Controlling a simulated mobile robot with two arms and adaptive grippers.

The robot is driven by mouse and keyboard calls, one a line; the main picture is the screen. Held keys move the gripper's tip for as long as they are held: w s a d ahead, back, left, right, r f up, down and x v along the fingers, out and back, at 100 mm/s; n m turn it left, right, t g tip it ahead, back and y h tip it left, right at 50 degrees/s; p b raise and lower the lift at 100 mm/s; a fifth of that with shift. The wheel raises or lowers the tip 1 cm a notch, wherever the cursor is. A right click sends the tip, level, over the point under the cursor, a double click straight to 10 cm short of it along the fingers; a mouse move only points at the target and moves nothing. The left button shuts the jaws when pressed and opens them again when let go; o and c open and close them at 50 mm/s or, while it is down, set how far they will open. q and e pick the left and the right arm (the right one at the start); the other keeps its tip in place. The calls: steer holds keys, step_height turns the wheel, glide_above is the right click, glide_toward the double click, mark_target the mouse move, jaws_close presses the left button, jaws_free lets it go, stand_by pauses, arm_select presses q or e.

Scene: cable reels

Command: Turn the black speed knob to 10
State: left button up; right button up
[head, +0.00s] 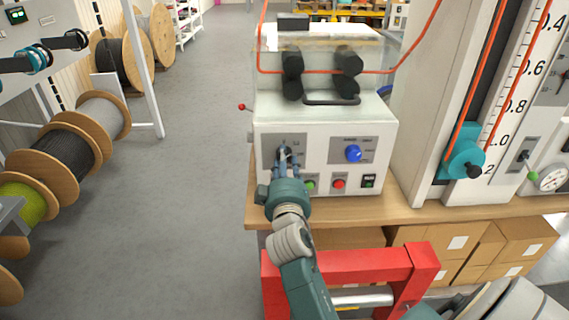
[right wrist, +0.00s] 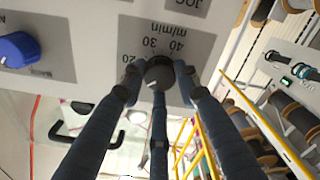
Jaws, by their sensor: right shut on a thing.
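The black speed knob (head: 284,152) sits on a grey plate at the left of the white machine's front panel. In the right wrist view the knob (right wrist: 158,72) shows upside down, with scale marks 20, 30 and 40 and "m/min" around it. My right gripper (head: 287,160) is at the knob, its dark blue fingers (right wrist: 160,82) closed around it. The fingers hide part of the dial, and I cannot tell which mark the knob points to. My left gripper is not in view.
A blue knob (head: 353,153), a green button (head: 310,184), a red button (head: 339,183) and a small switch (head: 368,181) share the panel. A red frame (head: 410,265) stands in front of the wooden bench (head: 430,215). Cable reels (head: 65,150) line the left; the floor between is clear.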

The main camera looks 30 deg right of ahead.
steer(key=o, duration=1)
steer(key=shift+d, duration=0.1)
steer(key=shift+o, duration=0.8)
steer(key=shift+w+f, duration=0.1)
step_height(320, 180, up, 10)
